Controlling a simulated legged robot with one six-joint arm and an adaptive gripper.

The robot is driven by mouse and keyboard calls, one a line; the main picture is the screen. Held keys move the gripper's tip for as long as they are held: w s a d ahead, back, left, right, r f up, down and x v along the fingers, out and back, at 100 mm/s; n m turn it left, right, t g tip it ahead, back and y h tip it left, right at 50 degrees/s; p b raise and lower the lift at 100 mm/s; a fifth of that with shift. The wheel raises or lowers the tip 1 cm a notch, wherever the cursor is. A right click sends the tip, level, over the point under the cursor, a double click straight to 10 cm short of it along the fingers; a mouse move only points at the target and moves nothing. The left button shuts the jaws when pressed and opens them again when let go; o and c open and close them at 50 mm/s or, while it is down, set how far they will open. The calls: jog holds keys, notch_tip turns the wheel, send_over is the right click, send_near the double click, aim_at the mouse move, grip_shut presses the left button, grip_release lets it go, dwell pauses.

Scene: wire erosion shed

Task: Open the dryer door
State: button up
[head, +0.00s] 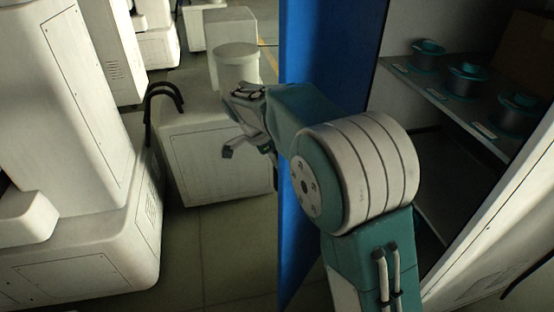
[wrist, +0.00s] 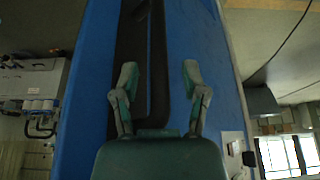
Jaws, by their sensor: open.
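The dryer door (head: 330,45) is a tall blue panel in the head view. It stands swung out at the left of an open cabinet whose inside shows. My gripper (head: 234,124) is at the left of the blue panel, with my arm passing in front of the panel. In the wrist view the door (wrist: 85,100) fills the middle, with a long dark strip (wrist: 130,45) running along it; I cannot tell if this is a handle. My gripper (wrist: 160,75) has its two fingers apart in front of the door, with nothing held. Contact with the door cannot be told.
Inside the cabinet, teal and dark spools (head: 468,78) stand on a grey shelf (head: 445,105). A large white machine (head: 75,130) stands at the left. A pale box unit (head: 215,150) with black hoses (head: 163,95) stands behind my gripper. Floor between them is clear.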

jog(key=w+v, duration=0.1)
jog(key=v, duration=1)
jog(key=shift+s+r, duration=0.35)
jog(key=shift+s, duration=0.1)
jog(key=shift+a, duration=0.1)
